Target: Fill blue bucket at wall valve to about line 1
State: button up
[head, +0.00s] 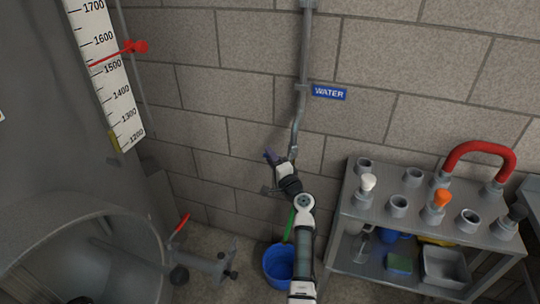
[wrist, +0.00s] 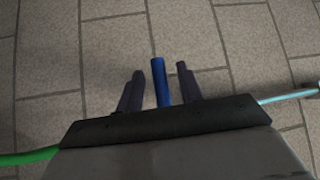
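The blue bucket (head: 279,262) stands on the floor at the foot of the wall, partly behind my arm. Its fill lines and water level cannot be made out. A grey pipe (head: 300,110) runs down the wall beside the WATER sign (head: 329,93). My gripper (head: 270,157) is at the pipe's lower end, which my arm partly hides. In the wrist view, a blue bar (wrist: 160,80), apparently the valve lever, lies between the two dark fingers of my gripper (wrist: 160,85). Narrow gaps show on both sides of it. A green hose (head: 289,225) hangs down toward the bucket.
A grey rack (head: 352,215) with fittings and a red curved hose (head: 480,148) stands close on the right. A large tank with a scale (head: 106,75), an open round hatch (head: 75,255) and a red-handled outlet valve (head: 180,224) is on the left.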

jog(key=shift+w+a, duration=0.2)
jog(key=shift+w, duration=0.25)
grip_shut()
